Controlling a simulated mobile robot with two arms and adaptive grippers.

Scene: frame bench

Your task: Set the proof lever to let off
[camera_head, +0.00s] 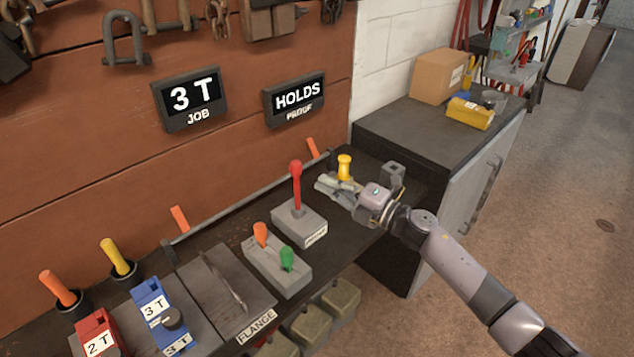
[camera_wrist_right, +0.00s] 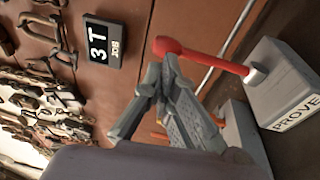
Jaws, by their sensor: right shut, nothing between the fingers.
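The proof lever (camera_head: 297,187) is a red stick with a round red knob, standing close to upright on a grey box (camera_head: 300,224). In the right wrist view the red lever (camera_wrist_right: 208,59) rises from the grey box (camera_wrist_right: 287,85), whose label reads PROVE. My right gripper (camera_head: 326,187) is shut and empty, to the right of the lever and apparently apart from it. Its grey fingers (camera_wrist_right: 158,80) show near the red knob in the right wrist view. A sign (camera_head: 294,98) above reads HOLDS, PROOF. My left gripper is not in view.
A yellow-knobbed handle (camera_head: 344,167) stands just behind my right gripper. Orange and green levers (camera_head: 277,260) sit in front of the proof lever. A FLANGE plate (camera_head: 227,290) and blue and red blocks lie left. The JOB sign (camera_head: 190,99) reads 3 T.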

